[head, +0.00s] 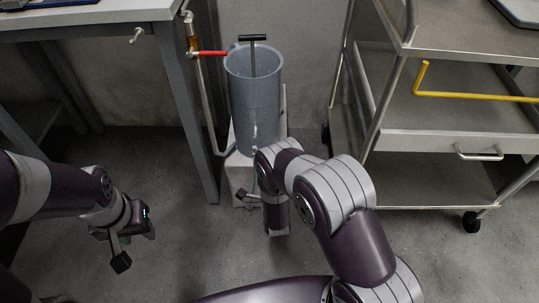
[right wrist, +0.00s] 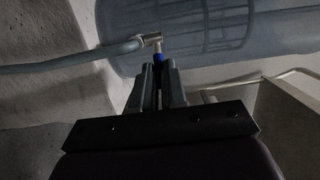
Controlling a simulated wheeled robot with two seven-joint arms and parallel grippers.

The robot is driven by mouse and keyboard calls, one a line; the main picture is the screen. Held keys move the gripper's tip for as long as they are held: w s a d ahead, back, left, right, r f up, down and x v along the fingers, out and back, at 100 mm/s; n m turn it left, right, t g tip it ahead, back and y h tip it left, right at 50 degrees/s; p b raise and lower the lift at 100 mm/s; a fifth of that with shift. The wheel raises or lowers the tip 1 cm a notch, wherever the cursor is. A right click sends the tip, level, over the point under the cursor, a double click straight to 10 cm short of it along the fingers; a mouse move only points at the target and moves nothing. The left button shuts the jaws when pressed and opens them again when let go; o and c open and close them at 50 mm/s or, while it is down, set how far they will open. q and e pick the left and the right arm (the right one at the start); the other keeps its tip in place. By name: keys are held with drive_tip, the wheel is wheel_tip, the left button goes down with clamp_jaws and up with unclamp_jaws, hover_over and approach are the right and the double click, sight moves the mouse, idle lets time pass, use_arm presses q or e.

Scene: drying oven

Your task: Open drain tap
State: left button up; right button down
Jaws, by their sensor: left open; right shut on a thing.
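The drain tap (right wrist: 155,45) is a small metal fitting with a blue part at the bottom of a grey cylindrical vessel (head: 254,100). In the right wrist view the vessel (right wrist: 205,25) fills the top. My right gripper (right wrist: 160,70) is shut on the blue part of the tap, its fingers close together around it. In the head view my right arm hides most of the tap area. My left gripper (head: 113,250) is open and empty, low at the left, well apart from the vessel.
A grey hose (right wrist: 75,62) runs to the tap. A pipe with a red-handled valve (head: 211,53) stands left of the vessel, beside a table leg (head: 194,120). A steel trolley (head: 450,140) with a yellow bar stands at the right.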

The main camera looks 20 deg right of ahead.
drive_tip(key=shift+w+a+f+m+g+h+b, duration=0.1)
drive_tip(key=shift+a+m+g+h+b, duration=0.8)
drive_tip(key=shift+m+g+h+b, duration=1.15)
drive_tip(key=shift+w+a+r+m+g+h+b, duration=0.1)
drive_tip(key=shift+a+m+g+h+b, duration=1.25)
drive_tip(key=shift+h, duration=1.25)
drive_tip(key=shift+w+a+f+m+g+h+b, duration=0.1)
drive_tip(key=shift+a+m+g+h+b, duration=0.35)
drive_tip(key=shift+m+g+h+b, duration=1.3)
drive_tip(key=shift+m+t+h, duration=0.35)
drive_tip(key=shift+m+h, duration=0.1)
drive_tip(key=shift+h, duration=0.15)
drive_tip(key=c, duration=1.2)
unclamp_jaws()
